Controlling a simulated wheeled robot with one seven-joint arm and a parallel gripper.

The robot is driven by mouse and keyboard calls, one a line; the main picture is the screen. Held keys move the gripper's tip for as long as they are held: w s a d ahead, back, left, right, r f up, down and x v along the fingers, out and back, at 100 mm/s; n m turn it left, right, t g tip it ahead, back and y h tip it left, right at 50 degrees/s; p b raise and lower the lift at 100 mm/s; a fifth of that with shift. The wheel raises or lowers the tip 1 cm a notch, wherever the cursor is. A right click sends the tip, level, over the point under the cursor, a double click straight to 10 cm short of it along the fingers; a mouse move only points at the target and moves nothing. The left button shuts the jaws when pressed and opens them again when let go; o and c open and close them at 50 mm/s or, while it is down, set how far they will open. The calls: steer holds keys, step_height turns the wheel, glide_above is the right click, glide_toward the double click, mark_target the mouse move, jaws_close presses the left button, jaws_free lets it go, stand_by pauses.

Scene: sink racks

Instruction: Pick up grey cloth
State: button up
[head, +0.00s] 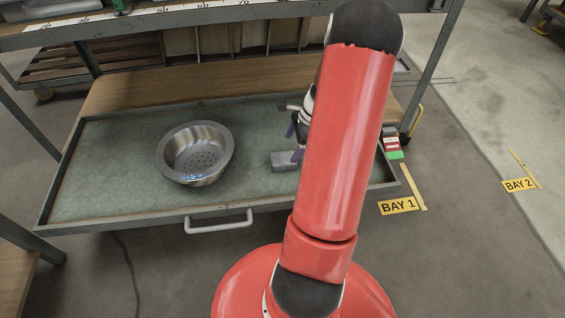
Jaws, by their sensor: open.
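The grey cloth (284,162) looks like a small folded block. It lies on the green drawer surface, right of the metal bowl, and its right end is partly hidden by my arm. My gripper (295,143) shows at the left edge of my red arm, with purple fingers. It is open, with its fingertips close to the cloth's upper right end. I cannot tell whether they touch it. Much of the gripper is hidden behind the arm.
A perforated metal bowl (196,153) stands on the green-lined drawer (95,175), left of the cloth. The drawer has a raised rim and a front handle (218,222). A shelf (180,16) crosses above. A small red and green box (392,145) is at the right.

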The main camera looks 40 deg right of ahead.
mark_target(284, 157)
steer(key=b+x, duration=0.1)
steer(key=x, duration=0.7)
steer(key=shift+w+d+b, duration=0.1)
steer(key=shift+d+b, duration=0.05)
steer(key=shift+b, duration=0.2)
steer(key=shift+r, duration=0.1)
steer(key=c, duration=1.1)
steer(key=shift+o, duration=0.2)
step_height(284, 157, up, 20)
steer(key=p, duration=0.4)
